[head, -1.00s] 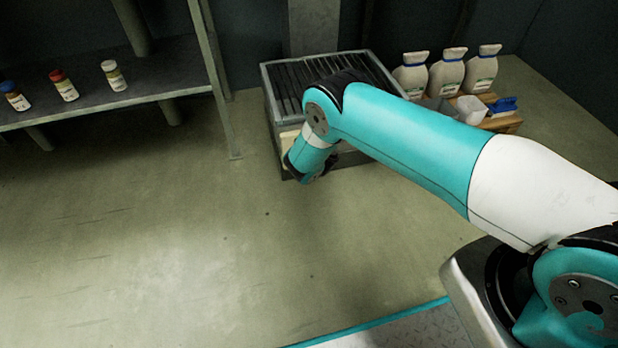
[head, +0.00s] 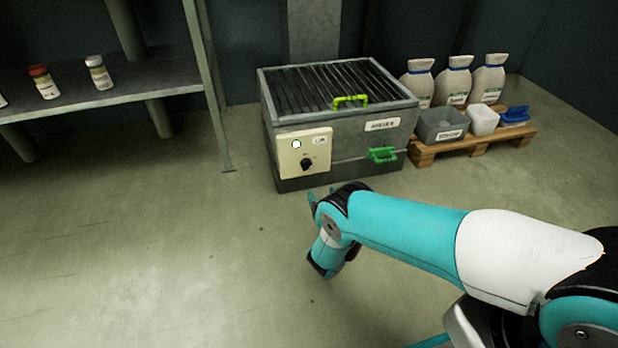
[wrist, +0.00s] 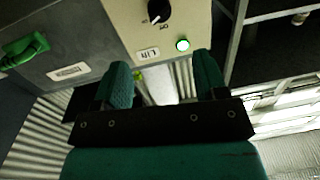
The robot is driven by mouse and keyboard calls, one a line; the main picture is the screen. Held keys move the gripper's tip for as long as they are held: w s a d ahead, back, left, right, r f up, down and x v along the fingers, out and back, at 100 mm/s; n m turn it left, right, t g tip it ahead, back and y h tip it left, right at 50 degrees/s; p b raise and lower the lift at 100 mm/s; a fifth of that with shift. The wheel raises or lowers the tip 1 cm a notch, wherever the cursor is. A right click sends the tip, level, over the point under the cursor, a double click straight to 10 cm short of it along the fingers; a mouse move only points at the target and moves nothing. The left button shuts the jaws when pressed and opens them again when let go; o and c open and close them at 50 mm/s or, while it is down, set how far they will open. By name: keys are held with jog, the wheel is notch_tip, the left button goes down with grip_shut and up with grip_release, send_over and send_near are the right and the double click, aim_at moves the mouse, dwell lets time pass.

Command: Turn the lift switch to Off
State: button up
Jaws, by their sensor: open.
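The lift switch is a black rotary knob (head: 306,163) on a cream control panel (head: 287,163) at the front left of a grey metal machine (head: 345,165). A lit lamp (head: 296,144) and a small label (head: 320,140) sit above it. In the wrist view, upside down, the knob (wrist: 158,12) shows at the top edge, with the "Lift" label (wrist: 148,54) and green-lit lamp (wrist: 183,45) below it. I cannot clearly read the knob's setting. My gripper (wrist: 163,80) is open and empty, apart from the knob. In the head view its fingers are mostly hidden behind my wrist.
Green handles (head: 350,101) (head: 383,154) are on the machine's top and front. A shelf (head: 150,88) with small bottles is at left. The floor before the machine is clear.

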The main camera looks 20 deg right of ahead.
aim_at(309, 167)
jog(key=w+b, duration=0.3)
jog(key=w, duration=0.1)
jog(key=w+b, duration=0.8)
jog(key=shift+a+f, duration=0.1)
jog(key=shift+a, duration=0.2)
jog(key=shift+w+a+b, duration=0.15)
jog(key=shift+w+b, duration=0.15)
jog(key=shift+w, duration=0.15)
jog(key=shift+c, duration=0.3)
jog(key=c, duration=0.8)
